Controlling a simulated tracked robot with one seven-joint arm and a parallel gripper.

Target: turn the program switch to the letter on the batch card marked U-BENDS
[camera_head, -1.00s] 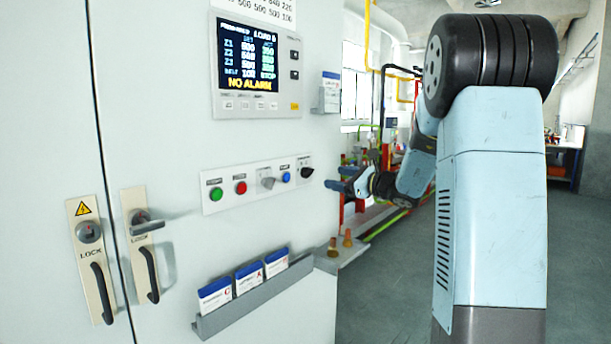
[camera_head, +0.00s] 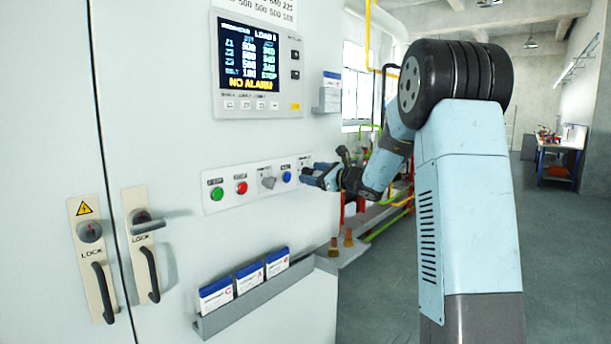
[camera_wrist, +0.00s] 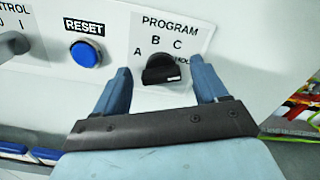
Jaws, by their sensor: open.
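The program switch (camera_wrist: 161,68) is a black knob on a white plate in the wrist view, with A at its left, B and C above and HOLD at its right. A small pale mark shows at its lower right, toward HOLD. My gripper (camera_wrist: 160,66) is open, one blue finger on each side of the knob, with gaps showing. In the head view my gripper (camera_head: 312,175) is at the panel's right end and hides the switch. Three batch cards (camera_head: 216,294) stand in a rack; the left reads C, the middle (camera_head: 249,277) A, the right (camera_head: 276,262) is unclear. Their names are too small to read.
The blue RESET button (camera_wrist: 85,54) is left of the switch. A control switch (camera_head: 267,178), red button (camera_head: 241,187) and green button (camera_head: 217,194) are further left. The card rack (camera_head: 245,308) juts out below. Open floor lies right.

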